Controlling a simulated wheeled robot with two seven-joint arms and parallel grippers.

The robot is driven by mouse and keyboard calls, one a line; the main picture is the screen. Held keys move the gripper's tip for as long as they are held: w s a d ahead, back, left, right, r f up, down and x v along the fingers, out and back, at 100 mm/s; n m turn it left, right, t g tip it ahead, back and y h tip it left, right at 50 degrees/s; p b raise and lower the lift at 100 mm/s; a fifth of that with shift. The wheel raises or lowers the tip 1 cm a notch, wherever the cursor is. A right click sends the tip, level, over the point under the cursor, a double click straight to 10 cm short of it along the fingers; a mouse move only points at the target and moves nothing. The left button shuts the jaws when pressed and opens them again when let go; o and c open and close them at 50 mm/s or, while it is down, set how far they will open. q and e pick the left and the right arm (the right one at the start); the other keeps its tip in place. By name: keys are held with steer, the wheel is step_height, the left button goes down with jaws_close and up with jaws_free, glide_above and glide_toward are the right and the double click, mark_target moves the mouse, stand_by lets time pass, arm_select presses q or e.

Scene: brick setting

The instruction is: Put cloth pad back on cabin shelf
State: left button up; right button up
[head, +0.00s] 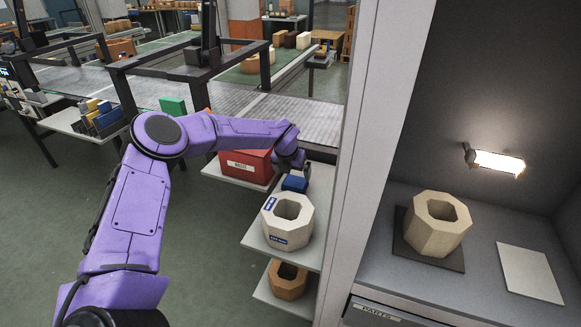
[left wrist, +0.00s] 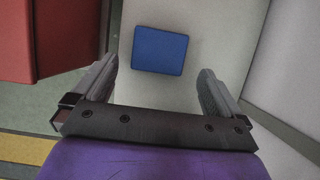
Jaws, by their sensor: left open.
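A blue square pad, which looks like the cloth pad (left wrist: 161,50), lies flat on a pale shelf (left wrist: 215,22). In the head view the blue pad (head: 295,182) shows just below my left gripper (head: 299,168), on the side shelves left of the cabin wall. My left gripper (left wrist: 158,68) is open, with one finger on each side of the pad in the wrist view; I see no contact. The cabin's inner shelf (head: 480,262) is at the right, under a lit lamp. My right gripper is out of view.
A red bin (head: 246,166) stands left of the blue pad. A pale octagonal block (head: 287,222) and a brown one (head: 288,280) sit on the side shelves. Inside the cabin are a tan octagonal block (head: 437,226) on a dark mat and a flat white plate (head: 529,272).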

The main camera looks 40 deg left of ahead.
arm_select(q)
steer(key=v, duration=0.5)
steer(key=shift+s+r+b, duration=0.15)
steer(key=shift+r+b, duration=0.15)
steer(key=shift+r, duration=0.05)
